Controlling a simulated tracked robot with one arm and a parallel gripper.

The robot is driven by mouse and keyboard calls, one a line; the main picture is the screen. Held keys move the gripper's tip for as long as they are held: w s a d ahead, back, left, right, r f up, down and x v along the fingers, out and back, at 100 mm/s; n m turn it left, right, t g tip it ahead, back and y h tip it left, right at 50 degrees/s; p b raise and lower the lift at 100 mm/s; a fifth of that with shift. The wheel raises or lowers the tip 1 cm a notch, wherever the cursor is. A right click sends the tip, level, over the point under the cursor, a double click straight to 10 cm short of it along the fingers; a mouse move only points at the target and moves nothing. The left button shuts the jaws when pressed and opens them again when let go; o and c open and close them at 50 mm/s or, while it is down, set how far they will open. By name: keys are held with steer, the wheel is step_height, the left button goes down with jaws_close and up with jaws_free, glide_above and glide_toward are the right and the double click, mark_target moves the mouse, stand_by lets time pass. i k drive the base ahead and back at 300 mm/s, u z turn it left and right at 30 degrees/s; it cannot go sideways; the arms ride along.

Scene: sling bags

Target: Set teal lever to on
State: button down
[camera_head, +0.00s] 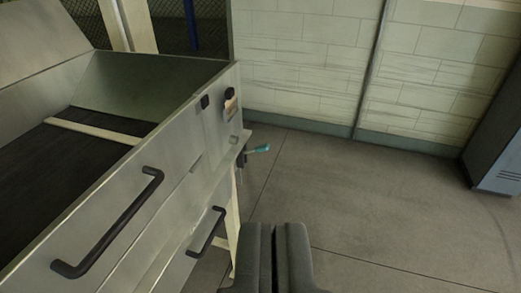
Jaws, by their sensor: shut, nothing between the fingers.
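No on or off marking is readable.
The metal housing (190,165) with a dark belt (60,180) fills the left side. Two black handles (110,225) (208,232) project from its side. A tiled wall (310,65) stands behind, and a dark cabinet (498,140) stands at right. The floor (380,210) between is clear.

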mark_target(264, 148)
steer(key=z, duration=0.05)
steer(key=i, duration=0.9)
steer(key=u, duration=0.1)
